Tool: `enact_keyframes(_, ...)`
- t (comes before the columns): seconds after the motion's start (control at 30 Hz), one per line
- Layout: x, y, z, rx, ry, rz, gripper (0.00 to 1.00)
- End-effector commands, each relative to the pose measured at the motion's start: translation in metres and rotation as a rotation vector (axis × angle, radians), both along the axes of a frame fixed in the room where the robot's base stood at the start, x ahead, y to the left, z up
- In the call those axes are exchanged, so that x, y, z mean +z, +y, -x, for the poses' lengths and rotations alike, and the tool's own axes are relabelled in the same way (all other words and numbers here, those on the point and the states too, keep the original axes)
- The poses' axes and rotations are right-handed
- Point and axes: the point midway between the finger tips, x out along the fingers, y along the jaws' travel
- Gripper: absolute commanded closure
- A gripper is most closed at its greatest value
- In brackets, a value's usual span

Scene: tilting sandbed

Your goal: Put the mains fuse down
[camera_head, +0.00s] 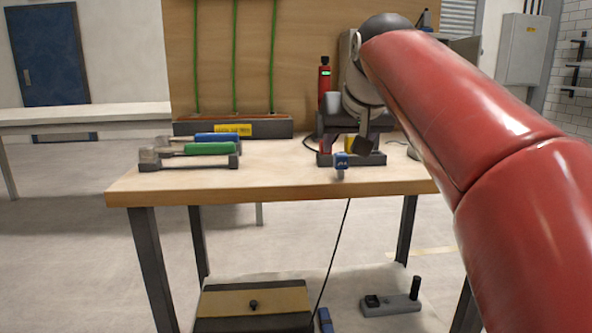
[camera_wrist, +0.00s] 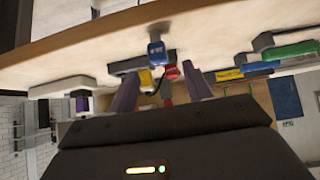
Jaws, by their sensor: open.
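A small blue block with a pale mark (camera_head: 341,161) stands at the bench's front edge on a grey foot; it looks like the mains fuse, though I cannot be sure. It also shows in the wrist view (camera_wrist: 156,50), just past my fingertips and apart from them. My gripper (camera_wrist: 163,72) is open, its two purple-grey fingers spread with nothing clearly held. A red piece (camera_wrist: 171,73) and a yellow piece (camera_wrist: 146,79) appear between the fingers, seemingly beyond them. In the head view my red arm and wrist hide most of the gripper.
The wooden bench (camera_head: 270,178) carries blue- and green-handled tools in a rack (camera_head: 200,160) at left. A dark holder (camera_head: 372,159) sits behind the blue block. A red cylinder with a green light (camera_head: 324,82) stands at the back. The bench's middle front is clear.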

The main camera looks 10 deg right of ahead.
Motion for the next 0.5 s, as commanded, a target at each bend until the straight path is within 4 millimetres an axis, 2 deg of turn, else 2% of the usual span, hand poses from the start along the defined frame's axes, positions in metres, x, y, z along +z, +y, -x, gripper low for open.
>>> enact_keyframes(0.37, -0.022, -0.001, -0.024, -0.001, -0.004, -0.001, 0.50)
enact_keyframes(0.5, -0.037, -0.003, -0.034, -0.001, -0.002, 0.000, 0.50)
